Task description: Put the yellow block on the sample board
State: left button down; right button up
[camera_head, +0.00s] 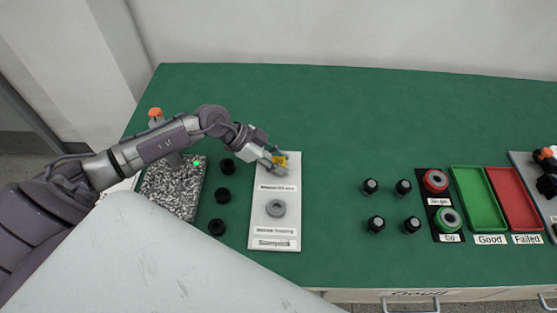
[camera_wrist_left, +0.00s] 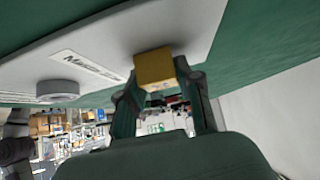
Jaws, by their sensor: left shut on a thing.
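The yellow block (camera_head: 280,161) is at the upper part of the white sample board (camera_head: 274,213) in the head view. In the left wrist view the yellow block (camera_wrist_left: 156,69) sits between the fingertips of my left gripper (camera_wrist_left: 160,85), which is shut on it. The sample board (camera_wrist_left: 120,32) lies right behind the block there. I cannot tell whether the block touches the board. In the head view my left gripper (camera_head: 274,165) reaches over the board's upper end from the left. A grey ring-shaped part (camera_head: 276,208) lies on the board's middle. My right gripper is not in view.
A speckled grey pad (camera_head: 174,190) and several black round parts (camera_head: 222,196) lie left of the board. To the right are several dark knobs (camera_head: 370,187), a button panel (camera_head: 450,228), a green tray (camera_head: 480,199) and a red tray (camera_head: 514,199). The green table between is clear.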

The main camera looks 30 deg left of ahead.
pick_arm(q)
jog(key=c, duration=0.8)
grip_release()
jog(key=shift+f, duration=0.1)
jog(key=shift+o, duration=0.2)
jog(key=v, duration=1.2)
jog(key=shift+b, duration=0.45)
